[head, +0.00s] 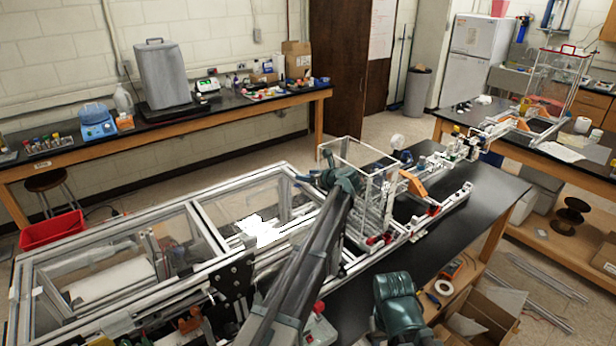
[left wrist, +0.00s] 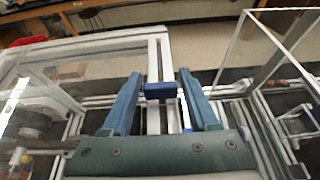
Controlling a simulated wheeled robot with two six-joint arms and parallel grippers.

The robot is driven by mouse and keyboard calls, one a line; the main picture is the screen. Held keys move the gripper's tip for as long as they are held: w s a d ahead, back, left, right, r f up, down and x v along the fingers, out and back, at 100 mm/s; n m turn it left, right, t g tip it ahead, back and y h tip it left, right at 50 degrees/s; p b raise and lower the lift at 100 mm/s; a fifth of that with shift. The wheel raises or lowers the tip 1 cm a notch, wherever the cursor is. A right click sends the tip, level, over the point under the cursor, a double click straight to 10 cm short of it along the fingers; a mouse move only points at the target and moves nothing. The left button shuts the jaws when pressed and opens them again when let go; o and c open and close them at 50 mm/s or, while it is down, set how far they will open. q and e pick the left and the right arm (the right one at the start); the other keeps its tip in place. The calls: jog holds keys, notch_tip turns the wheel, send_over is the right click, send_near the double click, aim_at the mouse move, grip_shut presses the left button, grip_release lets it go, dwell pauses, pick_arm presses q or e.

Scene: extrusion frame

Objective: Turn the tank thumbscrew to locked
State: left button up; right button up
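A small dark blue block (left wrist: 160,90), which looks like the tank thumbscrew, sits on a white frame post in the left wrist view. My left gripper (left wrist: 160,78) is open, with one blue finger on each side of the block and visible gaps between. I cannot tell its depth relative to the fingertips. In the head view the left gripper (head: 314,168) is at the frame beside the clear tank (head: 362,165). I cannot make out the thumbscrew there, as my gripper and wrist cover that spot. My right gripper's fingers do not show.
A long clear-panelled enclosure (head: 150,235) with metal rails lies left of my left arm. Rails with orange brackets (head: 413,184) stand right of the tank. The black bench top (head: 490,197) is clear at the right. A red bin (head: 52,230) stands at far left.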

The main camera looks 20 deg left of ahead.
pick_arm(q)
grip_shut()
jog(key=shift+s, duration=0.1)
jog(key=m+t+h, duration=0.2)
jog(key=shift+s+a+m, duration=0.1)
jog(key=shift+m, duration=0.2)
jog(key=shift+m+t+h, duration=1.3)
jog(key=shift+m+h, duration=0.7)
jog(key=shift+h, duration=0.1)
jog(key=shift+m+h, duration=0.4)
jog(key=shift+h, duration=0.1)
jog(key=shift+o, duration=2)
grip_release()
jog(key=shift+w, duration=0.2)
jog(key=shift+s, duration=0.15)
